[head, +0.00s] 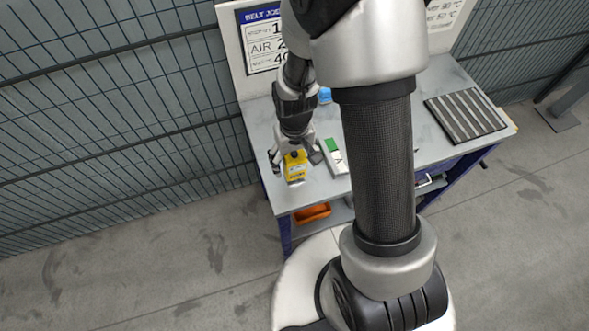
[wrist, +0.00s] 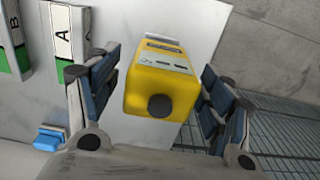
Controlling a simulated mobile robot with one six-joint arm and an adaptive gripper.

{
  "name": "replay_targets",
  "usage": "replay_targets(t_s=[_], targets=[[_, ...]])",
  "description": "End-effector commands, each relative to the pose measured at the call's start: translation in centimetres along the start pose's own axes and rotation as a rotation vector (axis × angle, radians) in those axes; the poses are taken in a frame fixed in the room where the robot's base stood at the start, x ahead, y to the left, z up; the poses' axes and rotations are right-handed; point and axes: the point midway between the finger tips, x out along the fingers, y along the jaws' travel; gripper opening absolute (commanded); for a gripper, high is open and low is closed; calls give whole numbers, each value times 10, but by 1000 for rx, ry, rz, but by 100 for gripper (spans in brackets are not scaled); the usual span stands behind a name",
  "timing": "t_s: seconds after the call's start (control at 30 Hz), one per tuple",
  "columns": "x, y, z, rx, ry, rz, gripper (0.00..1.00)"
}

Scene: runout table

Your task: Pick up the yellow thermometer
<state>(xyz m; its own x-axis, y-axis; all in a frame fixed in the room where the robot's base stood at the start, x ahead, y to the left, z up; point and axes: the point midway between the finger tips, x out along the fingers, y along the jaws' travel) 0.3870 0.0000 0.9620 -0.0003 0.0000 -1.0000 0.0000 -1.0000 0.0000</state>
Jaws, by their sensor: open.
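The yellow thermometer (head: 295,167) is at the left end of the grey table in the head view. In the wrist view the yellow thermometer (wrist: 162,80) shows its yellow body, a dark round knob at the near end and a label with dark marks. My gripper (head: 295,160) is over it in the head view. In the wrist view my gripper (wrist: 160,92) is open, with one blue-padded finger on each side of the thermometer. A gap shows on both sides, so the fingers do not appear to touch it.
White-and-green blocks marked A (wrist: 62,40) and B (wrist: 14,45) stand left of the gripper in the wrist view. A small blue item (wrist: 50,138) is nearby. A striped dark mat (head: 465,115) lies at the table's right. A mesh fence (head: 110,100) runs behind and left.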

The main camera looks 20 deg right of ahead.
Motion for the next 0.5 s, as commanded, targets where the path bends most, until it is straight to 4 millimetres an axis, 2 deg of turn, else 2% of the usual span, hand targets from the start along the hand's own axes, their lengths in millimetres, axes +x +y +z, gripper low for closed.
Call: replay_targets(t_s=[0.03, 0.13, 0.4, 0.5], targets=[[11, 0, 1, 0, -3, 0, 73], [20, 0, 0, 0, -1, 0, 73], [22, 0, 0, 0, 1, 0, 73], [22, 0, 0, 0, 1, 0, 67]])
